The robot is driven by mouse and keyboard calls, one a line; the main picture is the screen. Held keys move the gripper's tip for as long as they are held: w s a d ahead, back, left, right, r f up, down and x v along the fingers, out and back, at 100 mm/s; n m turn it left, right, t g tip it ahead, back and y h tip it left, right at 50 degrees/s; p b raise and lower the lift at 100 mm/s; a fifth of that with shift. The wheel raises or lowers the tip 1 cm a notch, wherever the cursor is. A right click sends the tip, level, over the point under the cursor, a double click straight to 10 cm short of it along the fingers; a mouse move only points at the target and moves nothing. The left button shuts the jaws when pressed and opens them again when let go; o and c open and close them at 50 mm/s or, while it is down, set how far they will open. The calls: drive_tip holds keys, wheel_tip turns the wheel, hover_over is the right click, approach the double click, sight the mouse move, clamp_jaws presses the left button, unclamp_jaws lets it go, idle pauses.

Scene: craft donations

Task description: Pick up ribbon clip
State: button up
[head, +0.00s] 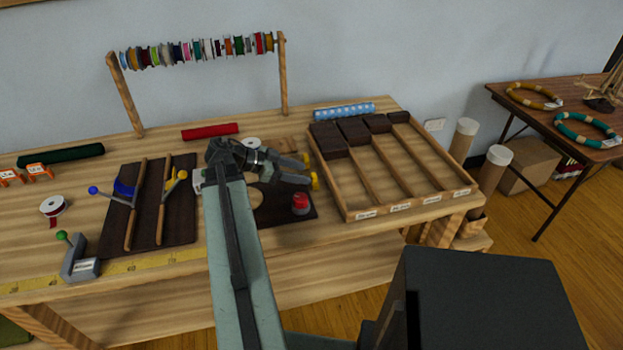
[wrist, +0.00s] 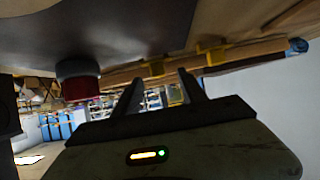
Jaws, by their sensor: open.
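Two small orange clip-like pieces, one (head: 38,171) and one at the far left edge (head: 10,177), lie on the table's left side. I cannot tell for certain that either is the ribbon clip. My gripper (head: 311,170) is open, with its jaws apart above the dark board beside the wooden tray, far to the right of the orange pieces. Yellow shows at its fingertips. In the wrist view the dark fingers (wrist: 160,88) are spread with nothing held between them. A red-topped knob (head: 301,203) stands just below the gripper; it shows also in the wrist view (wrist: 80,85).
A divided wooden tray (head: 464,187) is right of the gripper. A dark mat (head: 117,240) holds wooden-handled tools. A rack of ribbon spools (head: 284,75) stands behind. A grey, green-knobbed device (head: 78,262) and a white spool (head: 52,206) are at left.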

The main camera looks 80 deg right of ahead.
sight(312, 175)
drive_tip(key=b+x, duration=0.2)
drive_tip(key=x, duration=0.2)
drive_tip(key=shift+s+d+f, duration=0.1)
drive_tip(key=shift+s+f, duration=0.05)
drive_tip(key=shift+s, duration=0.25)
clamp_jaws()
wheel_tip(312, 175, up, 10)
drive_tip(key=p, duration=1)
